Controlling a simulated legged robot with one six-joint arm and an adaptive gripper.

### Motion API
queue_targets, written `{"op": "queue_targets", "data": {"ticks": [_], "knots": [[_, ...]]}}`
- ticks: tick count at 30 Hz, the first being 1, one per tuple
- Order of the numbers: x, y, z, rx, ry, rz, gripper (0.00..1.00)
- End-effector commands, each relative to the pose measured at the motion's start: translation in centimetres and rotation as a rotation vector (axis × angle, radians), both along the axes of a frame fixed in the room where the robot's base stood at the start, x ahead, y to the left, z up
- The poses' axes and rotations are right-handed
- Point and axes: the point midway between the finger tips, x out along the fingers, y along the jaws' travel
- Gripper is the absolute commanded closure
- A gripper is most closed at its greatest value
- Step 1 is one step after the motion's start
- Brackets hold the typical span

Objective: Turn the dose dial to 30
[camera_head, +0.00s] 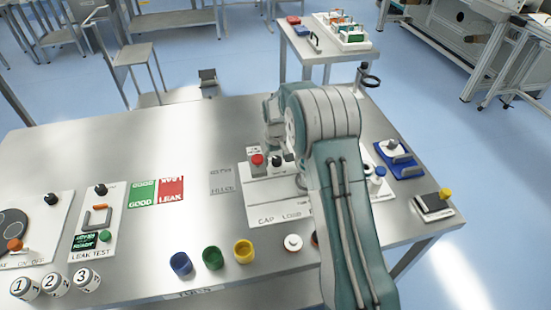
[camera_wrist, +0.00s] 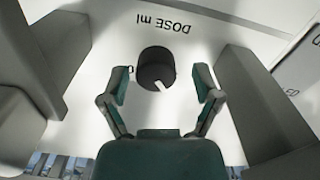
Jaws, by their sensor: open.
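The dose dial (camera_wrist: 156,66) is a round dark knob with a white pointer mark on a white panel (camera_wrist: 95,30). In the wrist view the panel's "DOSE ml" lettering appears upside down, and the pointer aims toward the picture's lower right. One partial scale mark shows at the dial's left; the other numbers are not visible. My gripper (camera_wrist: 162,72) is open, with one finger on each side of the dial and a gap visible on both sides. In the head view my arm hides most of the gripper and the dial area.
In the head view a red button (camera_head: 257,160) stands at the left of my arm, above the "CAP LOAD" panel (camera_head: 262,208). Blue, green and yellow cups (camera_head: 212,257) line the front edge. A blue tray (camera_head: 405,172) is at the right. The table's back left is clear.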

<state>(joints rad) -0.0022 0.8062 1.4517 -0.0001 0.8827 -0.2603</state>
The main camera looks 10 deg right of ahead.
Motion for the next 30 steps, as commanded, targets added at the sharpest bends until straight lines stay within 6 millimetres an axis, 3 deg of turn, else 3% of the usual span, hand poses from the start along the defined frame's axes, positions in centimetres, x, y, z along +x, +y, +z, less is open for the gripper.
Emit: {"op": "queue_targets", "data": {"ticks": [1, 3, 6, 17, 30], "knots": [[0.0, -0.01, 0.01, 0.0, 0.0, 0.0, 0.32], [0.01, -0.06, 0.02, 0.0, 0.0, 0.0, 0.63], [0.0, -0.08, 0.01, 0.001, 0.0, -0.001, 1.0], [-0.05, -0.07, -0.1, -0.001, 0.003, -0.034, 1.0], [-0.13, -0.07, -0.21, -0.001, 0.006, -0.302, 1.0]]}}
